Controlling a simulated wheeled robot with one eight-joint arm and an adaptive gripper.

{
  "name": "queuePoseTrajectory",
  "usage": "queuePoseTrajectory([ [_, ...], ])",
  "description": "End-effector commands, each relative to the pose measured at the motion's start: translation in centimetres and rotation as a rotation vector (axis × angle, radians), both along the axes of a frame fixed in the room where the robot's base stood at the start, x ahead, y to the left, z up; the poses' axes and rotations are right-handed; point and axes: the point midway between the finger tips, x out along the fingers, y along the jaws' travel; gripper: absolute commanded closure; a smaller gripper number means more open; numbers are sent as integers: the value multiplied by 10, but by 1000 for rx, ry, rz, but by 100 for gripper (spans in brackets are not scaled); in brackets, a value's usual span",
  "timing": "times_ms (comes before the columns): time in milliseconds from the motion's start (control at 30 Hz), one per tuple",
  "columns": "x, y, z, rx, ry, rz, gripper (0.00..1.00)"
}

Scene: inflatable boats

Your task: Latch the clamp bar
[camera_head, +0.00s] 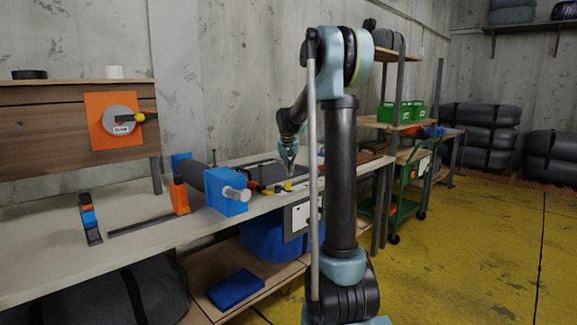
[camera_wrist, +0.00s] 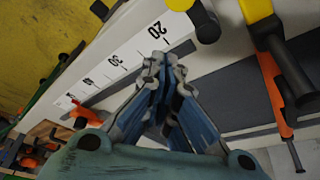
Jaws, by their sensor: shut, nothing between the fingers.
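My gripper (camera_head: 290,168) is above the bench, over a dark low fixture (camera_head: 262,174) with yellow-tipped black handles (camera_head: 287,187) at its front edge. In the wrist view my gripper (camera_wrist: 163,66) is shut and empty, with its tips in front of a white ruler strip (camera_wrist: 125,55). A black handle with a yellow end (camera_wrist: 205,22) is just above the tips. To the right, a black bar with a yellow end (camera_wrist: 288,66) lies beside an orange strip (camera_wrist: 273,92). I cannot tell for certain which part is the clamp bar or whether it is latched.
A blue vise-like block (camera_head: 228,204) with a grey roller stands left on the bench (camera_head: 150,235). An orange plate with a dial (camera_head: 114,121) hangs on a wooden panel. A green cart (camera_head: 408,190) stands right. The yellow floor (camera_head: 480,240) is clear.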

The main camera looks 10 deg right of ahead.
Motion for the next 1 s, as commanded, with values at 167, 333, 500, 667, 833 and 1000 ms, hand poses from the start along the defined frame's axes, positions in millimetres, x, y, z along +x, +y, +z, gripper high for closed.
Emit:
queuePoseTrajectory([
  [167,8,-2,-23,0,0,-1,100],
  [333,-2,0,-29,0,0,1,100],
  [500,-18,4,-29,0,0,0,100],
  [667,-26,7,-29,0,0,-1,100],
  [833,-29,8,-29,0,0,-1,100],
  [1000,-29,8,-29,0,0,-1,100],
])
